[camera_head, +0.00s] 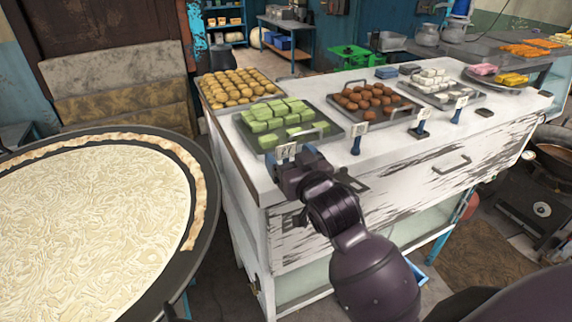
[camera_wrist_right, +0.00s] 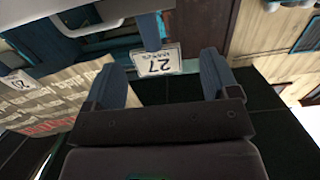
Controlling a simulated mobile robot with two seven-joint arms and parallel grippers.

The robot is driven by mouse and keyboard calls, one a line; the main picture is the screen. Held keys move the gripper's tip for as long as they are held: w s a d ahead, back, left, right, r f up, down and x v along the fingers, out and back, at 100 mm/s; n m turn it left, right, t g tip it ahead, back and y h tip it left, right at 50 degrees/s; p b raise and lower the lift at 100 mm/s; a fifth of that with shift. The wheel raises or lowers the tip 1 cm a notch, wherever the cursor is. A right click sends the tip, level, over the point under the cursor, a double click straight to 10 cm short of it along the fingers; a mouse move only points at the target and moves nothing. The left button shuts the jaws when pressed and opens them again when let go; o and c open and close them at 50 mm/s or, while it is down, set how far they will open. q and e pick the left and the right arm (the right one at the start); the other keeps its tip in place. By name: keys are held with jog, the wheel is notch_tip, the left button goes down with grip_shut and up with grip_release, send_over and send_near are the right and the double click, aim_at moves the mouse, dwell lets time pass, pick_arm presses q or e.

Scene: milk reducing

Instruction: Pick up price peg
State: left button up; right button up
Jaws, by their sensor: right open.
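Several price pegs with white tags and blue clips stand along the counter's front edge. The nearest price peg (camera_head: 287,151) is at the green sweets tray, and my right gripper (camera_head: 295,168) is right in front of it, partly hiding it. In the right wrist view a tag reading 27, upside down (camera_wrist_right: 158,62), hangs from a blue clip between the tips of my right gripper (camera_wrist_right: 160,72). The fingers are spread, with gaps on both sides of the tag. Other price pegs stand farther right (camera_head: 358,138) (camera_head: 421,122) (camera_head: 459,108). My left gripper does not show.
Sweets trays fill the white counter: yellow balls (camera_head: 240,88), green blocks (camera_head: 275,125), brown balls (camera_head: 365,100), white pieces (camera_head: 433,84). A drawer handle (camera_head: 452,165) juts from the front. A large round pan (camera_head: 205,200) stands left. Some bare countertop shows at right.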

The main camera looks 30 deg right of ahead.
aim_at(287, 153)
jog(key=shift+w+d+f+p, duration=0.15)
jog(key=shift+w+p, duration=0.1)
jog(key=shift+w, duration=0.9)
jog(key=shift+w+d+f+p, duration=0.1)
jog(key=shift+w+p, duration=0.1)
jog(key=shift+w, duration=0.95)
jog(key=shift+c, duration=0.5)
jog(key=c, duration=0.9)
jog(key=shift+r, duration=0.1)
notch_tip(287, 153, up, 20)
jog(key=shift+f, duration=0.1)
jog(key=shift+s, duration=0.1)
